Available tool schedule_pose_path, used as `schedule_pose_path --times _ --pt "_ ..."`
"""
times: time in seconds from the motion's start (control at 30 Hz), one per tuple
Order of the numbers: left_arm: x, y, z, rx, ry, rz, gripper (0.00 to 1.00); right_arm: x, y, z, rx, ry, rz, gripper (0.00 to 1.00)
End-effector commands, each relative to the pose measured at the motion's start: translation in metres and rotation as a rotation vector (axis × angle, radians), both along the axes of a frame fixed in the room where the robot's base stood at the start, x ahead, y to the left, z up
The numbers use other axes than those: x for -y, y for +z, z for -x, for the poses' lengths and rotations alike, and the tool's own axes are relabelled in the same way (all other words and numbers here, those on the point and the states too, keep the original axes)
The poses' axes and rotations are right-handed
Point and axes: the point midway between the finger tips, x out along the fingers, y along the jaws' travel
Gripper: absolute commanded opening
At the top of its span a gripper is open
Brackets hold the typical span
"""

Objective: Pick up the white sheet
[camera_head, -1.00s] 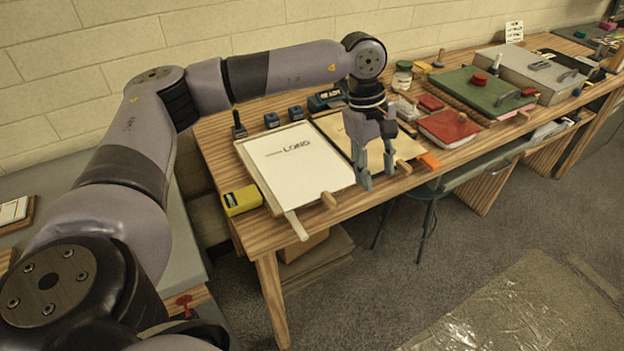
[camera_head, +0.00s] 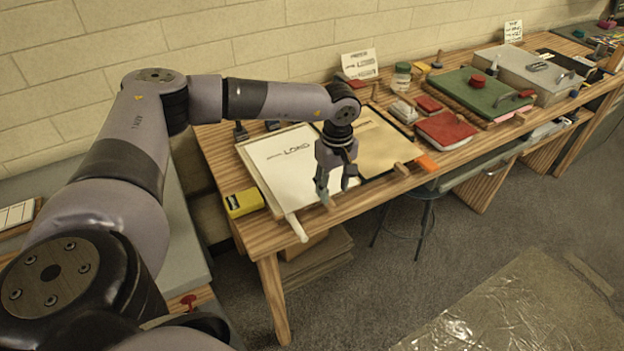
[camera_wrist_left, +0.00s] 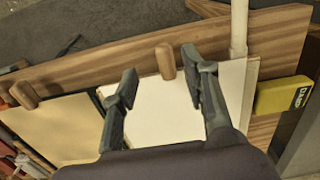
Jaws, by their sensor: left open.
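The white sheet (camera_head: 284,170) lies flat in a shallow tray on the wooden table in the head view, with dark print near its upper edge. In the left wrist view the sheet (camera_wrist_left: 158,113) shows between and beyond the fingers. My left gripper (camera_head: 336,199) is open and empty, pointing down over the sheet's front right part. In the left wrist view its fingertips (camera_wrist_left: 160,68) stand either side of a wooden peg (camera_wrist_left: 165,61) at the tray's front edge. I cannot tell the height of the fingertips above the sheet. My right gripper is not in view.
A tan sheet (camera_head: 374,146) lies in a tray to the right. A yellow box (camera_head: 243,202) stands left of the white sheet, and a white rod (camera_head: 297,228) sticks out past the front edge. A red book (camera_head: 447,130) and green board (camera_head: 484,94) lie farther right.

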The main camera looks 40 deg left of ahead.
Motion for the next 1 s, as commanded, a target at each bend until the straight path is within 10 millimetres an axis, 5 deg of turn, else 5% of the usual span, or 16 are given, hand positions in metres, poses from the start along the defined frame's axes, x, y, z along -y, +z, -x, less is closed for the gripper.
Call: schedule_pose_path --times 0.4,0.67,1.0 --pt "-0.003 -0.049 0.006 -0.002 0.000 0.000 0.42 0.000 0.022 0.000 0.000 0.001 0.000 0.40" --pt "-0.003 -0.053 0.005 0.000 0.000 0.001 0.42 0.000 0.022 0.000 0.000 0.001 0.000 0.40" --pt "-0.003 -0.052 0.005 0.000 0.001 0.001 0.20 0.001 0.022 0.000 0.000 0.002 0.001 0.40"
